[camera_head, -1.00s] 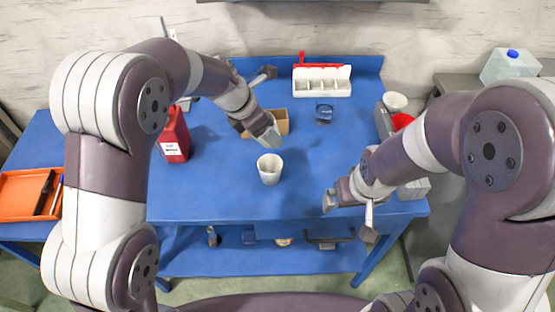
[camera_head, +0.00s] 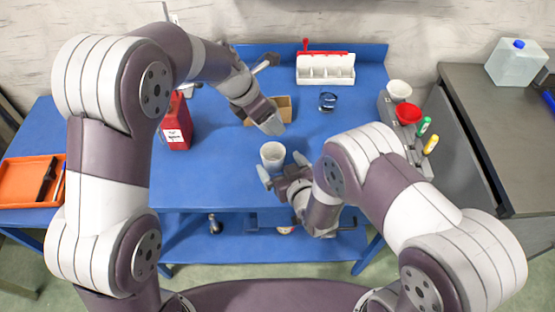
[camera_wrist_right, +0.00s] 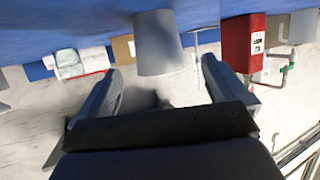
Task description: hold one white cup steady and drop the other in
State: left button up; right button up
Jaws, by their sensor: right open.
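One white cup (camera_head: 272,157) stands upright on the blue table, near the middle of its front part. The other white cup (camera_head: 399,90) is at the right edge, on a grey box. My right gripper (camera_head: 282,168) is open just in front of the middle cup, its fingertips near the cup's near side. In the right wrist view, the cup (camera_wrist_right: 158,45) appears grey and upside down, ahead of the gap between the open fingers (camera_wrist_right: 160,85). My left gripper (camera_head: 269,123) is behind the cup and apart from it; its finger gap cannot be made out.
A red cup (camera_head: 408,114) is beside the far white cup, with green and yellow markers nearer. A cardboard box (camera_head: 284,106), blue glass (camera_head: 328,102), white compartment tray (camera_head: 325,72) and red container (camera_head: 177,124) stand around the table. An orange tray (camera_head: 20,182) is at left.

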jog(key=x, duration=0.4)
jog(key=shift+w+a, duration=0.1)
jog(key=shift+w, duration=0.05)
jog(key=c, duration=1.1)
pick_arm(q)
send_near(269, 144)
jog(key=shift+s+d+f, duration=0.3)
jog(key=shift+d+f, duration=0.65)
jog(key=shift+f, duration=0.1)
jog(key=shift+s+d+f, duration=0.25)
jog(key=shift+d+f, duration=0.7)
jog(key=shift+f, duration=0.1)
jog(key=o, duration=0.6)
jog(key=shift+f, duration=0.25)
jog(key=o, duration=0.4)
jog(key=shift+o, duration=0.2)
jog(key=shift+r, duration=0.1)
jog(key=v, duration=0.8)
